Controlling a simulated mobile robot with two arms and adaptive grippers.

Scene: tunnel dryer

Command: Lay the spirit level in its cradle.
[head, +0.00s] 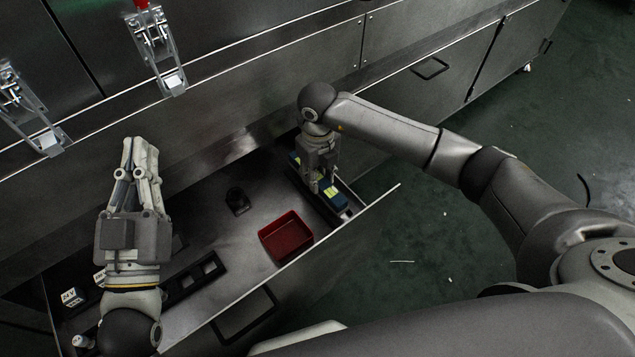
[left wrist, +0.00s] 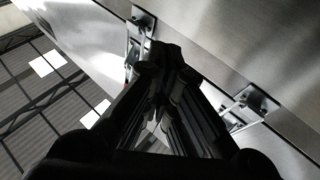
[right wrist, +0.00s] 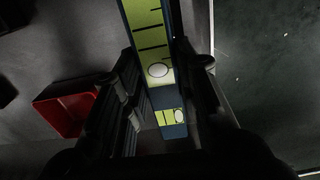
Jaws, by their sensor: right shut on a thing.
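The spirit level (head: 337,199) is a blue bar with yellow-green faces, in the long dark slot at the right side of the open drawer. My right gripper (head: 327,186) points down and is shut on it. In the right wrist view the level (right wrist: 148,35) runs lengthwise between the fingers (right wrist: 162,100), with white ovals on its yellow-green parts. The cradle (head: 351,210) seems to be that slot, mostly hidden under the level and gripper. I cannot tell whether the level rests on its bottom. My left gripper (head: 141,146) is shut and empty above the drawer's left part, away from the level.
A red bin (head: 286,237) sits in the drawer left of the level. A small black object (head: 237,201) stands behind it. A dark rack with square openings (head: 193,277) and labelled blocks (head: 72,297) lie at left. Metal latches (head: 158,55) hang on the machine front.

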